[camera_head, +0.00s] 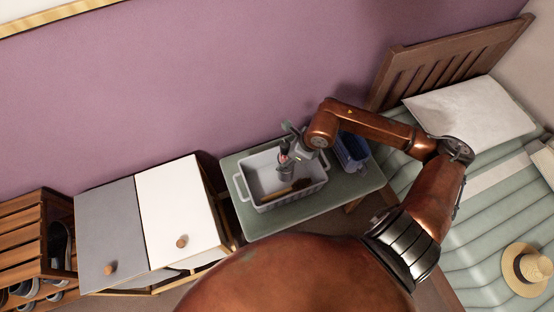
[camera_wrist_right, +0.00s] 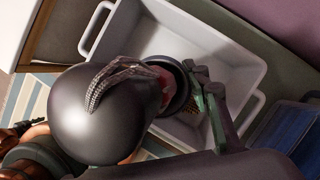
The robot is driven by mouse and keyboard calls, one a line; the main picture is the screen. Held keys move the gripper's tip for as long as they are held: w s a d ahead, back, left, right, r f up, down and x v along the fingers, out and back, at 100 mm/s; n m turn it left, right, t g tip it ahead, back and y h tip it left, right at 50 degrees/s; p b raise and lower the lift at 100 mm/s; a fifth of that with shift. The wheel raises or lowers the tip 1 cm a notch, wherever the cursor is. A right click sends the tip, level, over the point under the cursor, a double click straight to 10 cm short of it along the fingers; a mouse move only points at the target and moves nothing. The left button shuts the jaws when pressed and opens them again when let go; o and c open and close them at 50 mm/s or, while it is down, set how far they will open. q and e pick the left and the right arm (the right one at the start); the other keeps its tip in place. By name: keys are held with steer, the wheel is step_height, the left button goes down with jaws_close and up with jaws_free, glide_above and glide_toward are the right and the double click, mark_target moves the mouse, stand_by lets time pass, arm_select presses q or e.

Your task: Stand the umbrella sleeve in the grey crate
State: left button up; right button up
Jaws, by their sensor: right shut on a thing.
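The grey crate (camera_head: 304,195) sits on a small green table, and its light wall (camera_wrist_right: 125,30) fills the upper wrist view. The umbrella sleeve (camera_head: 286,171) is a grey cylinder, roughly upright inside the crate outline, with a pink part and dark knob at its top. My right gripper (camera_head: 290,151) is shut on it near the top. In the wrist view the dark knob (camera_wrist_right: 100,110), with a braided strap, hides most of the sleeve, and the greenish fingers (camera_wrist_right: 205,92) are beside its rim. I cannot tell whether the sleeve's base touches the crate floor. My left gripper is not in view.
A wooden brush-like item (camera_head: 298,187) lies in the crate beside the sleeve. A blue bin (camera_head: 352,151) stands right of the crate on the green table (camera_head: 345,194). A grey-and-white cabinet (camera_head: 178,215) is to the left, and a bed (camera_head: 480,210) to the right.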

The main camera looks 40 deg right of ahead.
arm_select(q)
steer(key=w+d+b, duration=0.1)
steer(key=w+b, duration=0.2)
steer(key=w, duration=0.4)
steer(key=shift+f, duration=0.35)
arm_select(e)
steer(key=w+d+f, duration=0.1)
steer(key=w+f, duration=0.5)
steer(key=f, duration=0.3)
steer(key=shift+f, duration=0.2)
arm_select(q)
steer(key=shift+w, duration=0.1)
arm_select(e)
steer(key=shift+f+b, duration=0.2)
steer(key=shift+b, duration=0.1)
steer(key=o, duration=1.2)
steer(key=shift+c, duration=0.2)
steer(key=o, duration=0.3)
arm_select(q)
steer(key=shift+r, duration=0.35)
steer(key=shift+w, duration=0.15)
arm_select(e)
steer(key=shift+r, duration=0.15)
